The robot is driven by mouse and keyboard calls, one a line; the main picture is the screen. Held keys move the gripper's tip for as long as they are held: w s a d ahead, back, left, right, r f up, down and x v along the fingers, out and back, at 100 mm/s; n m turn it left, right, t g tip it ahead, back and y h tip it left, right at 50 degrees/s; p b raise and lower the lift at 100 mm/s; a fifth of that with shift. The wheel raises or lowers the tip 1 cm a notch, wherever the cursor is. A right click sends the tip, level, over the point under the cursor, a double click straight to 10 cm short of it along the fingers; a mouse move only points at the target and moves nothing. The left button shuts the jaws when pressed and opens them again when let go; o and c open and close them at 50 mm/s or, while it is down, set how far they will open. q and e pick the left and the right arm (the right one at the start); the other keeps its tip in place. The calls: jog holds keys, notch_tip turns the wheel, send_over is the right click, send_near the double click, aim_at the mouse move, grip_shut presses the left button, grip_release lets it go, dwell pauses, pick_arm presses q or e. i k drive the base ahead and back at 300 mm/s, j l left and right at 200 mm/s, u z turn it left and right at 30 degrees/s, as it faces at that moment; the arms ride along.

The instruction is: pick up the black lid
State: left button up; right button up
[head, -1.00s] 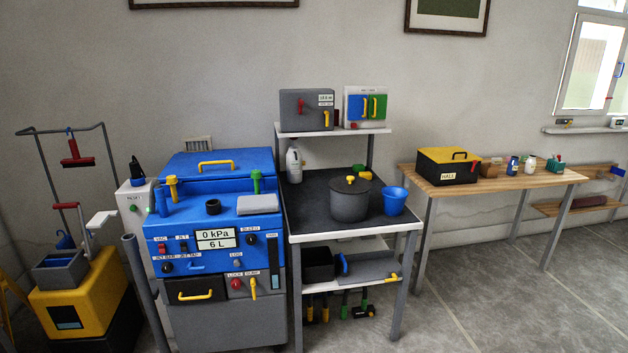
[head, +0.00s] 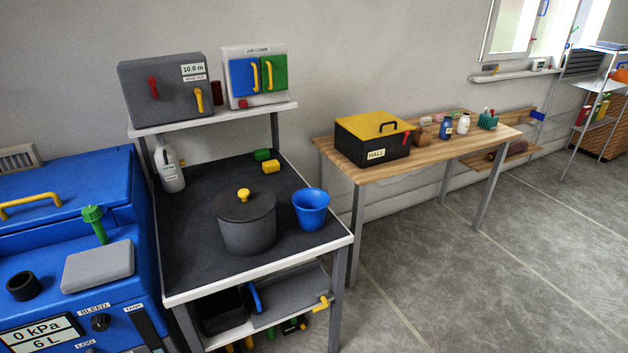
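A dark, near-black round lid (head: 246,204) with a yellow knob (head: 244,194) sits on top of a dark grey pot (head: 247,234). The pot stands upright on the black top of the shelf unit (head: 190,257), near its front edge. The lid looks level and closed on the pot. Neither of my grippers shows in the head view.
A blue bucket (head: 311,209) stands just right of the pot. A white bottle (head: 169,166) stands at the back left. The blue machine (head: 60,220) is at left, a wooden table (head: 372,175) at right, with open floor in front.

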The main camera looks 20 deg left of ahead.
aim_at(245, 203)
jog(key=i+l+z, duration=0.15)
jog(key=i, duration=0.35)
jog(key=i+l+z, duration=0.15)
jog(key=i, duration=0.35)
